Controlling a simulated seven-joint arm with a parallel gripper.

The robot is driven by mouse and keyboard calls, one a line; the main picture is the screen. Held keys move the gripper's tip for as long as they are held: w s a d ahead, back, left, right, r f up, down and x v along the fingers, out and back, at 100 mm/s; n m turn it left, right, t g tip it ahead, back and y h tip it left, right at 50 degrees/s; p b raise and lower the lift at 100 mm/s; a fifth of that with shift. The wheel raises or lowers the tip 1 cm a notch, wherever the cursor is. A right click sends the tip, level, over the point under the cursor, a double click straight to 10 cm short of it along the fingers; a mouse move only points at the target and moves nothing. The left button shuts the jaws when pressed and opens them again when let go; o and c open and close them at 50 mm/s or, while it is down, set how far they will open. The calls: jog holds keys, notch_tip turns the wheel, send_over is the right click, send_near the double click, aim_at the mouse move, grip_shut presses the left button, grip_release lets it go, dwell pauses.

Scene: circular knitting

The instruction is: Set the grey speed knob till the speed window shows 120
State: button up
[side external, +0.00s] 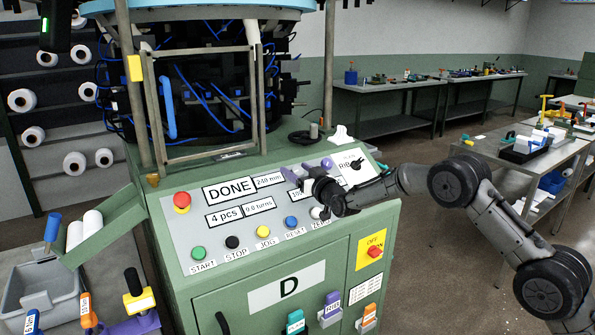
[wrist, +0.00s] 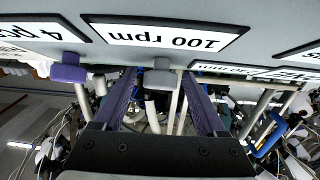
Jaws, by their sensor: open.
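The speed window (wrist: 165,36) reads 100 rpm, upside down in the wrist view. In the side view it is mostly covered by my gripper (side external: 298,179). The grey speed knob (wrist: 161,80) shows in the wrist view below the window, between the two purple fingers of my gripper (wrist: 160,92). The fingers are open, with a gap on each side of the knob; I cannot tell whether they reach down past its sides. The knob is hidden behind my gripper in the side view.
A purple knob (wrist: 68,70) stands beside the grey one. Other windows include DONE (side external: 230,190) and 4 pcs (side external: 225,214). A red stop button (side external: 182,201) and a row of push buttons, with START (side external: 198,253) at the left, lie on the panel.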

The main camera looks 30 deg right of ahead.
jog(key=shift+c, duration=0.3)
grip_shut()
jog(key=shift+r+n, duration=0.1)
jog(key=shift+n, duration=0.2)
jog(key=shift+d+n+y, duration=0.1)
jog(key=shift+n+y, duration=0.6)
jog(key=shift+y, duration=0.1)
jog(key=shift+r+n+g+y, duration=0.1)
jog(key=shift+n+g+y, duration=0.3)
jog(key=shift+n+y, duration=1.65)
jog(key=shift+o, duration=0.3)
grip_release()
